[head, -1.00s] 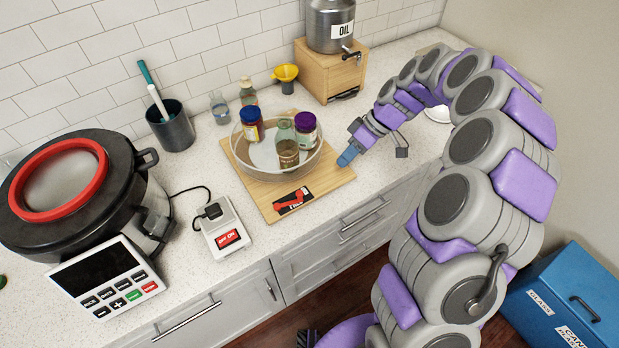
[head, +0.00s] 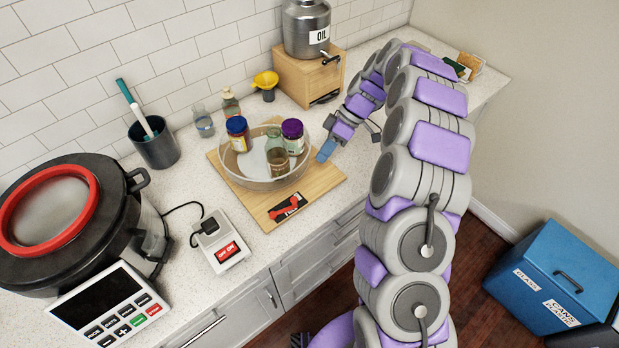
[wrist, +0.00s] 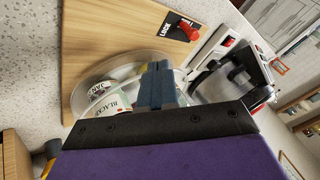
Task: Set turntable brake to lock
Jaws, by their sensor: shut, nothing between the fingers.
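The turntable is a clear round bin (head: 238,172) on a wooden board (head: 322,184); it also shows in the wrist view (wrist: 88,75). It holds several jars and bottles. The brake is a red lever (head: 287,205) on a black plate at the board's front edge. In the wrist view the red lever (wrist: 189,33) lies to the right of the word LOCK on the plate; its exact setting is hard to read. My gripper (head: 325,151) is shut and empty, just right of the bin's rim, apart from the lever. Its blue fingers (wrist: 160,84) overlap the bin in the wrist view; contact is unclear.
A switch box (head: 222,240) and a cooker (head: 110,225) stand left of the board. An oil dispenser on a wooden stand (head: 290,75) is behind my gripper. A yellow funnel (head: 265,80) stands by the wall. The counter edge is close in front of the board.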

